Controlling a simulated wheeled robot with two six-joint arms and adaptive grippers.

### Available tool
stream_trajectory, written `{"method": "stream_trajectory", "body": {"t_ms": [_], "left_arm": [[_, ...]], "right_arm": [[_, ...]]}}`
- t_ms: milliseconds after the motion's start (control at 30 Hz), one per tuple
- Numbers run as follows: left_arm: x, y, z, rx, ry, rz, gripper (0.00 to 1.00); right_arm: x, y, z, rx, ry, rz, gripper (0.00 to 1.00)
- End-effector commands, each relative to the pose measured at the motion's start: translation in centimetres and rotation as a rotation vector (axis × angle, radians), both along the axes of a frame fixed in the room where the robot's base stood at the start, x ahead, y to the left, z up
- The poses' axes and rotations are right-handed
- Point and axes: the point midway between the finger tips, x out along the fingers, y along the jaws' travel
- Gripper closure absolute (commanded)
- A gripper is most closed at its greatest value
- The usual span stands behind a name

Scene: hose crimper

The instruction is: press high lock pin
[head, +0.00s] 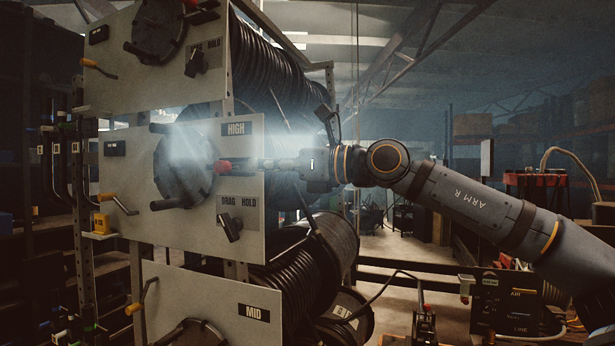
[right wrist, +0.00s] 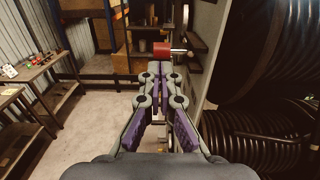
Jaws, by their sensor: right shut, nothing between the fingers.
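The red lock pin (head: 222,166) sticks out from the panel marked HIGH (head: 237,129), beside a dark round handwheel (head: 183,166). In the right wrist view the red pin head (right wrist: 161,48) sits just beyond my fingertips, on a metal shaft. My right gripper (head: 242,165) reaches in from the right, level with the pin. Its fingers are shut and empty, as the right wrist view of the gripper (right wrist: 155,66) shows. The tips are very close to the pin; I cannot tell whether they touch. My left gripper is not in view.
A DRAG HOLD lever (head: 230,227) sits below the pin. An orange-handled crank (head: 117,202) is at the panel's left. Black hose reels (head: 300,265) stand behind the panels. A lower panel is marked MID (head: 254,312). A bench (right wrist: 30,80) stands at left in the wrist view.

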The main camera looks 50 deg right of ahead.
Motion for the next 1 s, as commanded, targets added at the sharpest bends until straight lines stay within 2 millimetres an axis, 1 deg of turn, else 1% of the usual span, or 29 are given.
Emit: {"method": "stream_trajectory", "body": {"t_ms": [33, 100, 267, 400, 500, 567, 800, 1000], "left_arm": [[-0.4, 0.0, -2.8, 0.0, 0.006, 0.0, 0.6], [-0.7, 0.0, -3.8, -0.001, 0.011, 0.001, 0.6], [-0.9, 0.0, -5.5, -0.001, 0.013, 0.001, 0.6], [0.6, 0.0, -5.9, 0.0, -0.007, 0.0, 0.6], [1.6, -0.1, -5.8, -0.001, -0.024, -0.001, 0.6], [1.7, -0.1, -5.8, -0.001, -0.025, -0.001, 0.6], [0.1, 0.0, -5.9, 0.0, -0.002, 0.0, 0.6], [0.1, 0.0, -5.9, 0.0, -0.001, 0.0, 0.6]], "right_arm": [[-1.3, -0.5, -1.3, 0.001, -0.01, -0.002, 1.0], [-2.9, -1.2, -1.1, 0.001, -0.009, -0.002, 1.0], [-5.8, -2.4, -0.8, 0.0, -0.005, -0.001, 1.0], [-7.2, -3.0, -0.5, -0.001, -0.003, -0.002, 1.0], [-7.7, -3.2, -0.3, -0.001, -0.003, -0.001, 1.0], [-7.8, -3.3, -0.3, -0.001, -0.002, -0.001, 1.0], [-7.8, -3.3, -0.2, -0.001, 0.0, -0.001, 1.0], [-7.8, -3.2, -0.2, -0.001, -0.002, -0.001, 1.0]]}}
